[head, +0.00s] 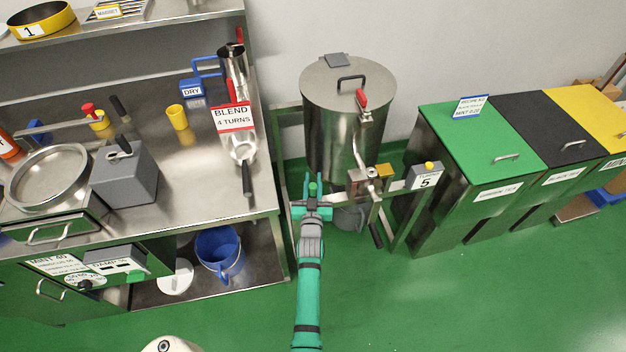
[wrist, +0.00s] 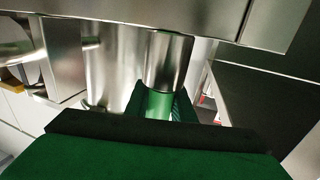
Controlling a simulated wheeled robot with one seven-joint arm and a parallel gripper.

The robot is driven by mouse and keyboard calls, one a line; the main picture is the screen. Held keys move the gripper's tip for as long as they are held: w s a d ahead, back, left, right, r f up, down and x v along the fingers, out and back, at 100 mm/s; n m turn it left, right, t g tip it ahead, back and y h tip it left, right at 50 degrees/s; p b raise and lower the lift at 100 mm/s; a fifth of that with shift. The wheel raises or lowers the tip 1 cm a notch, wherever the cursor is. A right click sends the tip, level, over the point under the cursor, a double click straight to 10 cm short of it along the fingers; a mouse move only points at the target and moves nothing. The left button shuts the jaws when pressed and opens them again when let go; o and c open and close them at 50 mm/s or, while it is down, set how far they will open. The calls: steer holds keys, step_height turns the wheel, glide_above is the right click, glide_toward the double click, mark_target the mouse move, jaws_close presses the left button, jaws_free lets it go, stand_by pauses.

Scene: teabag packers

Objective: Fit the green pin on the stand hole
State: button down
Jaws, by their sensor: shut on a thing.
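My gripper (head: 312,203) is in the middle of the head view, in front of the steel drum and to the right of the bench's end. The steel stand (head: 398,220) carries the drum and a valve to the right of my gripper. I cannot make out the stand hole in either view.
The drum (head: 345,120) stands behind my gripper. A grey box marked 5 (head: 425,177) is on the stand at right. The steel bench (head: 215,215) is at left, with a blue bucket (head: 217,252) on its lower shelf. Green floor (head: 390,310) in front is clear.

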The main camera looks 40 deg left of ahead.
mark_target(312, 194)
steer(key=shift+d+f, duration=0.1)
steer(key=shift+f, duration=0.1)
steer(key=c, duration=1.4)
jaws_free()
steer(key=shift+c, duration=0.2)
steer(key=shift+v, duration=5.3)
